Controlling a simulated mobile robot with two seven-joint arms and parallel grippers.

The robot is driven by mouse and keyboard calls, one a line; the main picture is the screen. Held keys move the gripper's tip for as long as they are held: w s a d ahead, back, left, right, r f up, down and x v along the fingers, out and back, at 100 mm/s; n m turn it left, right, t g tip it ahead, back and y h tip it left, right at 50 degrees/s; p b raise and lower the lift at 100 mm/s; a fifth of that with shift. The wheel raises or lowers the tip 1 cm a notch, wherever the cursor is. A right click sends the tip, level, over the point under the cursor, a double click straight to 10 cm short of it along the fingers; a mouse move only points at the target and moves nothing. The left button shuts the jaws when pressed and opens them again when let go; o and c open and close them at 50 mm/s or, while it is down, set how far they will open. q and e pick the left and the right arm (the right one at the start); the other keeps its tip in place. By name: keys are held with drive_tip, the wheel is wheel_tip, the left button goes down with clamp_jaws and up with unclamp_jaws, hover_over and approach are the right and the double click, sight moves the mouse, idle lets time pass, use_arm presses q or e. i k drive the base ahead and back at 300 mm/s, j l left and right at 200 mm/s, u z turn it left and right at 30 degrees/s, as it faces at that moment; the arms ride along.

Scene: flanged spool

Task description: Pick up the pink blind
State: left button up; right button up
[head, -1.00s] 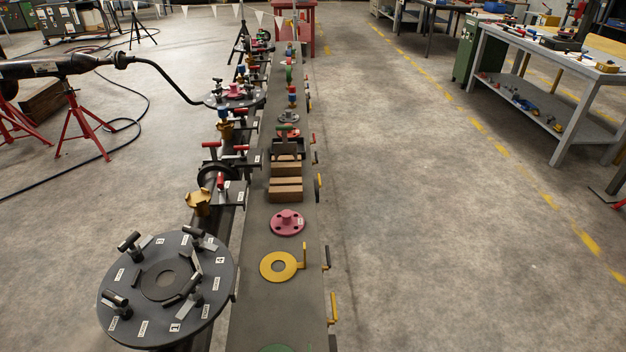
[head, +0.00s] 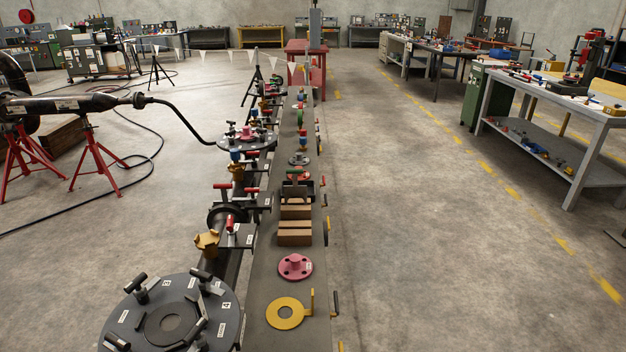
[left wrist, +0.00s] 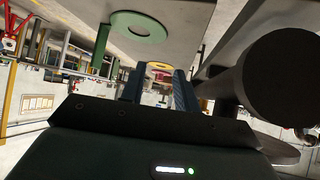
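The pink blind (head: 295,267) is a round flanged disc with a raised hub and holes. It lies flat on the long grey bench (head: 262,325) in the head view, between the wooden blocks and the yellow ring. My left gripper (left wrist: 158,88) shows only in the left wrist view. Its two bluish fingers stand apart with nothing held between them, and the yellow ring shows beyond the gap. My right gripper is in neither view.
A yellow ring with a handle (head: 286,313) lies nearer than the blind; wooden blocks (head: 295,232) lie beyond it. A dark flange with clamps (head: 170,318) stands at left. A green ring (left wrist: 140,27) shows in the wrist view. The floor right of the bench is clear.

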sight(295, 268)
drive_tip(key=k, duration=0.55)
drive_tip(key=k+z, duration=0.1)
drive_tip(key=z, duration=1.4)
drive_tip(key=i+l+z, duration=0.5)
drive_tip(key=i+z, duration=0.15)
drive_tip(key=i, duration=0.3)
drive_tip(key=i+j+u, duration=0.1)
drive_tip(key=i+u, duration=0.6)
drive_tip(key=u, duration=0.15)
drive_tip(key=i+l+u, duration=0.15)
drive_tip(key=i+u, duration=0.3)
drive_tip(key=i+j+u, duration=0.15)
drive_tip(key=i+u, duration=0.3)
drive_tip(key=i, duration=0.2)
drive_tip(key=i+l+u, duration=0.1)
drive_tip(key=i+u, duration=0.35)
drive_tip(key=i, duration=0.2)
drive_tip(key=i+j+u, duration=0.1)
drive_tip(key=i+u, duration=0.2)
drive_tip(key=u, duration=0.2)
drive_tip(key=i+u, duration=0.3)
drive_tip(key=u, duration=0.15)
drive_tip(key=i+l+u, duration=0.2)
drive_tip(key=u, duration=0.3)
drive_tip(key=i+l, duration=0.05)
drive_tip(key=i, duration=0.05)
